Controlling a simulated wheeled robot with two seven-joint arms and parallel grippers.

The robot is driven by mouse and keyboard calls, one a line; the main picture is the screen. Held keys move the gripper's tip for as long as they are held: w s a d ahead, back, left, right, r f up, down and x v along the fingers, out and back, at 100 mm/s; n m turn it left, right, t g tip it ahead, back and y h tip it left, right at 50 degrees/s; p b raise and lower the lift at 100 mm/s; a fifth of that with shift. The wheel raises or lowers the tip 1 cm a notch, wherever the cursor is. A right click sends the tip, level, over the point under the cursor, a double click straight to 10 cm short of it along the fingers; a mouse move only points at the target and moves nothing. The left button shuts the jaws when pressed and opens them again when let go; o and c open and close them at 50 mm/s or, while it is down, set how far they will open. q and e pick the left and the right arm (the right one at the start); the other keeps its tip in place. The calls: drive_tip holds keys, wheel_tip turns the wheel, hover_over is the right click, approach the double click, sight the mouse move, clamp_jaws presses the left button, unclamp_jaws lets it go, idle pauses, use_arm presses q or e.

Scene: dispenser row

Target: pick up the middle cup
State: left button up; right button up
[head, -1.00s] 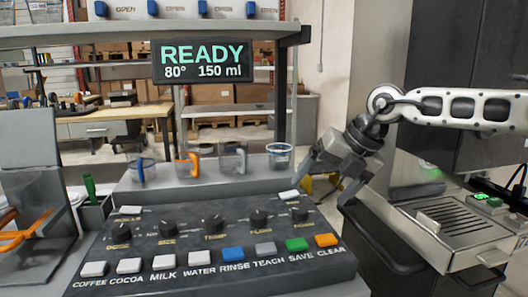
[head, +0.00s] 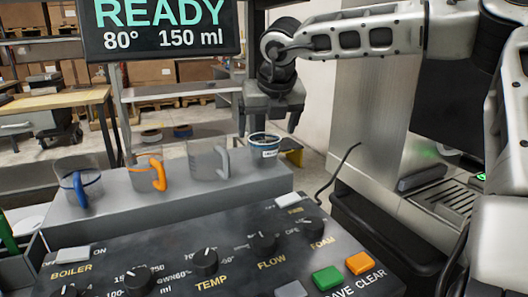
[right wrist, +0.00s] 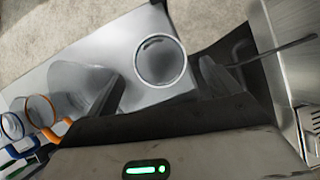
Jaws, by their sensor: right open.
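Three clear cups stand in a row on the grey ledge: one with a blue handle (head: 78,183), the middle one with an orange handle (head: 150,174), and one with a grey handle (head: 207,162). In the right wrist view the tub (right wrist: 160,62) shows from above between the fingers; the orange-handled cup (right wrist: 42,111) and blue-handled cup (right wrist: 12,126) are at the far left. My left gripper is out of view.
The control panel (head: 180,272) with knobs and buttons lies in front of the ledge (head: 110,209). A display reading READY (head: 160,30) hangs above the cups. A machine with a drip grate (head: 450,203) stands at the right. A workbench and shelves with boxes are behind.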

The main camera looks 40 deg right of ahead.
sight(264, 137)
drive_tip(key=x, duration=0.5)
drive_tip(key=shift+w+d+p, duration=0.1)
drive_tip(key=shift+w+p, duration=0.05)
drive_tip(key=shift+p, duration=0.25)
drive_tip(key=c, duration=1)
drive_tip(key=shift+r, duration=0.2)
